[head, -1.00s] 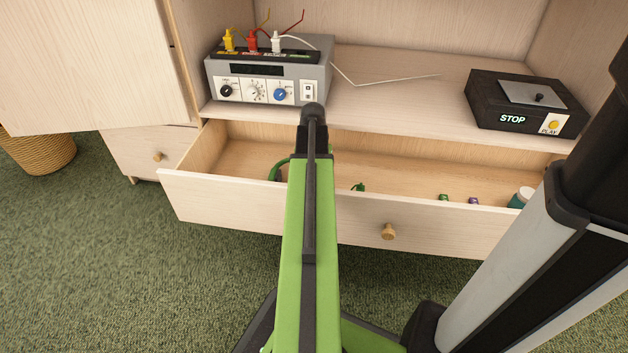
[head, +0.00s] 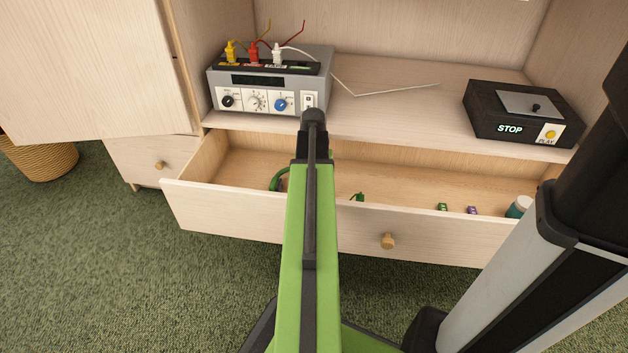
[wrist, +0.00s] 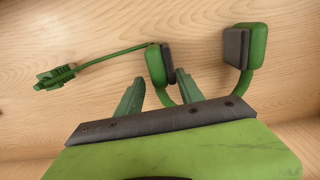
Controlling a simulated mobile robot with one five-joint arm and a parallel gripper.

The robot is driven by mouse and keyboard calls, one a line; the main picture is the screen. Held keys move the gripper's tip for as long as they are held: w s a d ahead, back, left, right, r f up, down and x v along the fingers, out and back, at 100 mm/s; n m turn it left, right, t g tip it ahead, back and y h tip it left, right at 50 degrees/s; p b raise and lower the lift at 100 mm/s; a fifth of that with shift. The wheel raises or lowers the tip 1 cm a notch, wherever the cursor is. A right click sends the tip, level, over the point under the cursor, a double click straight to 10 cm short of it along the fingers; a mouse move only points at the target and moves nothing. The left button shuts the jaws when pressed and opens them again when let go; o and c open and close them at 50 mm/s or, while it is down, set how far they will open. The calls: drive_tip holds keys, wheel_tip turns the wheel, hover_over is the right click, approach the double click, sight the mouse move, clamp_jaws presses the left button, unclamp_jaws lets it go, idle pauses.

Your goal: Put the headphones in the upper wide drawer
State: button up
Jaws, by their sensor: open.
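The green headphones (wrist: 256,48) with dark ear pads lie on the wooden floor of the upper wide drawer (head: 330,228), which is pulled open. A green cord runs left from one ear cup to a small green bundle (wrist: 54,77). In the head view, part of the headphones (head: 275,181) shows behind my arm. The band is partly hidden behind my gripper. In the head view my arm hides the fingers.
Small green and purple items (head: 457,208) and a teal jar (head: 519,207) lie at the drawer's right. On the shelf above stand a grey instrument (head: 270,80) with leads and a black STOP box (head: 522,113). An open door (head: 90,70) and a basket (head: 42,160) are at left.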

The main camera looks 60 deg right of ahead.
wheel_tip(320, 180, up, 10)
drive_tip(key=p, duration=0.9)
drive_tip(key=shift+r, duration=0.2)
